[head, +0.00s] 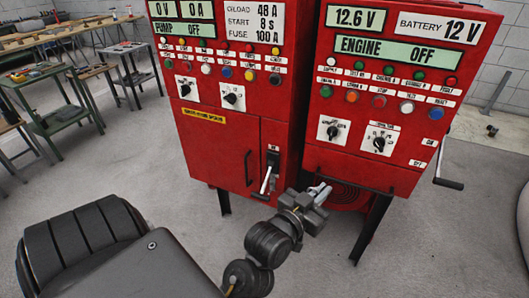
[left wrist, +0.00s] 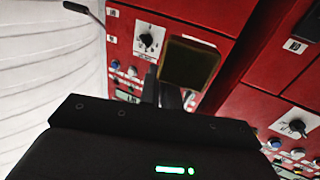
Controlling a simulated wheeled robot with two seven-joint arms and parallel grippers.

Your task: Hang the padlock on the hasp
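My left gripper (head: 314,200) is in front of the lower part of the red cabinets, near the gap between them. In the left wrist view its fingers (left wrist: 170,92) are closed on a dark, brownish block with a yellowish edge, which looks like the padlock (left wrist: 189,62). In the head view the padlock's body is hard to tell from the fingers, and a small silvery piece shows at their tip. A black plate with a silvery lever (head: 266,179) is on the left cabinet, left of the gripper and apart from it. I cannot pick out the hasp for certain. My right gripper is out of view.
The left red cabinet (head: 222,150) and right red cabinet (head: 393,155) carry buttons, knobs and displays. A black crank handle (head: 449,184) sticks out at the right side. Workbenches (head: 60,105) stand at the back left. The grey floor before the cabinets is clear.

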